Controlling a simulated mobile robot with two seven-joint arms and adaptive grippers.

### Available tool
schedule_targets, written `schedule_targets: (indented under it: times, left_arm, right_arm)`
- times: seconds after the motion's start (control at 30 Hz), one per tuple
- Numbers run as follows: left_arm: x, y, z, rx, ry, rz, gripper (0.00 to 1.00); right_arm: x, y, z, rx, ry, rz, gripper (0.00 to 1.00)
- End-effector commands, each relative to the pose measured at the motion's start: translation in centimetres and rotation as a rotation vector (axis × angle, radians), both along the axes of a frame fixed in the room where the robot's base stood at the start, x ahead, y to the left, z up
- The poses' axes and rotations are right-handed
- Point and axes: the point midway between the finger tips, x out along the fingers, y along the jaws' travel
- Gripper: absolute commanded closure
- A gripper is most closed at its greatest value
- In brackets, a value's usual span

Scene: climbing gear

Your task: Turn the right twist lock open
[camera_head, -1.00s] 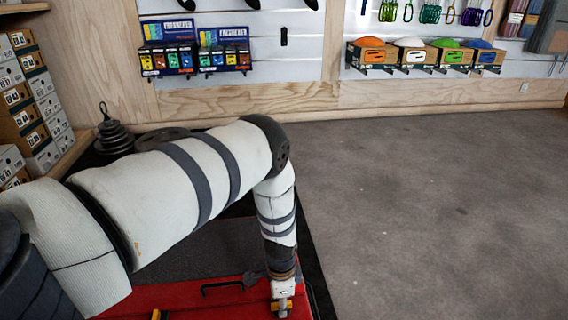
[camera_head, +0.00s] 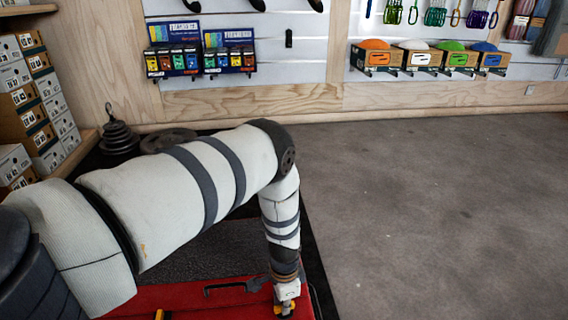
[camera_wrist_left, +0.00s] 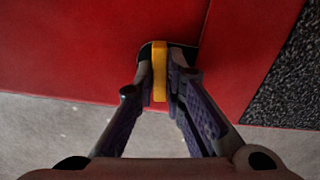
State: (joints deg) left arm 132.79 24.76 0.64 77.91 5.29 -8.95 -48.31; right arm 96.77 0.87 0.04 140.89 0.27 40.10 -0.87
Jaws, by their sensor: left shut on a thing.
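The right twist lock (camera_wrist_left: 159,68) is a yellow bar on the red case, set in a dark recess near the case's edge. In the left wrist view it stands lengthwise up the picture. My left gripper (camera_wrist_left: 162,82) has its fingers closed on both sides of it. In the head view the left gripper (camera_head: 286,303) reaches down at the right front part of the red case (camera_head: 240,300), with a bit of yellow at its tip. Another yellow lock (camera_head: 159,314) shows at the bottom edge, to the left. My right gripper is out of view.
A dark handle (camera_head: 232,287) lies on the case's red face. Dark weights (camera_head: 118,138) stand behind my arm. Shelves of boxes (camera_head: 30,100) are at the left. The grey floor (camera_head: 430,210) to the right is clear.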

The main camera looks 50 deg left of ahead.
Motion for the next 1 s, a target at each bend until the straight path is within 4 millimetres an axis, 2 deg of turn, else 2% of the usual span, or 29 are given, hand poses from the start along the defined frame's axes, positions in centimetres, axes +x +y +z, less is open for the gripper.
schedule_targets:
  times: [1.0]
  left_arm:
    - [0.01, -0.01, 0.00, 0.000, 0.000, 0.954, 1.00]
  right_arm:
    - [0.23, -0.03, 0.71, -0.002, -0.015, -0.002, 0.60]
